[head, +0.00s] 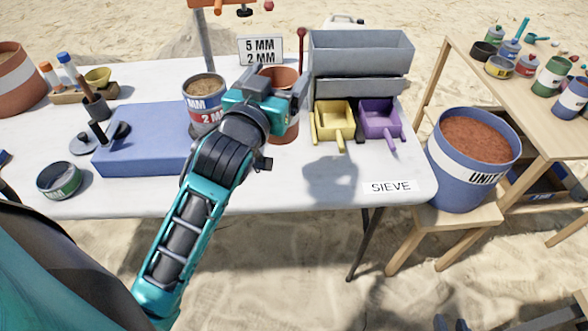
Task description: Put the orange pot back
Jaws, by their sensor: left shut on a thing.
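The orange pot (291,128) is near the back middle of the white table in the head view, just left of the grey sieve box. It looks upright, and my gripper hides much of its front and left side. My left gripper (286,98) is shut on the orange pot near its upper part. I cannot tell whether the pot's base touches the table. My right gripper is not in view.
A labelled can (204,100) stands close left of the pot, by a blue block (140,143). The grey sieve box (360,55), yellow scoop (333,120) and purple scoop (379,118) are to the right. The white table (270,190) is clear in front.

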